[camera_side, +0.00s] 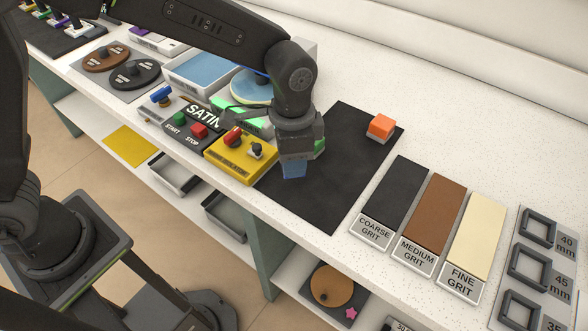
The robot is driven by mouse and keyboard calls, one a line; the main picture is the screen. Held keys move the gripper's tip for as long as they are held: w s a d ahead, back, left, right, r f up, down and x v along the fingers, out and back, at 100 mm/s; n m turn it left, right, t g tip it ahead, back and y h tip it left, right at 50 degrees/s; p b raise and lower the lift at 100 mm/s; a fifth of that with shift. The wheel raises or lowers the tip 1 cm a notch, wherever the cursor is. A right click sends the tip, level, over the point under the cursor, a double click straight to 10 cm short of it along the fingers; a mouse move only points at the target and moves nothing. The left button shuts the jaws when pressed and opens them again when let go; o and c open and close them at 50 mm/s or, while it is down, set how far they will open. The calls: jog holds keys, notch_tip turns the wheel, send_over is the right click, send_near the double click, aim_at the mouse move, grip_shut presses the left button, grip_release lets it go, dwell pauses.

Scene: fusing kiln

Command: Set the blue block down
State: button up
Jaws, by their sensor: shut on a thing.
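The blue block (294,171) is between the fingers of my gripper (295,157), which points down over the left part of a black mat (352,150). The gripper is shut on the block and hides its upper part. I cannot tell whether the block's underside touches the mat. An orange block (381,126) sits at the mat's far right corner. A small green thing (320,147) shows just right of my gripper, partly hidden by it.
A yellow control box (240,163) with a red and a black knob stands close left of the gripper. Grit strips (395,198) and square frames (528,268) lie to the right. The mat's middle is clear. The table's front edge runs close below the mat.

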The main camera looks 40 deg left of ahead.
jog(key=shift+d+f, duration=0.2)
jog(key=shift+d, duration=0.05)
jog(key=shift+f, duration=1.9)
jog(key=shift+f, duration=0.1)
jog(key=o, duration=0.9)
jog(key=shift+f, duration=0.1)
jog(key=shift+c, duration=0.2)
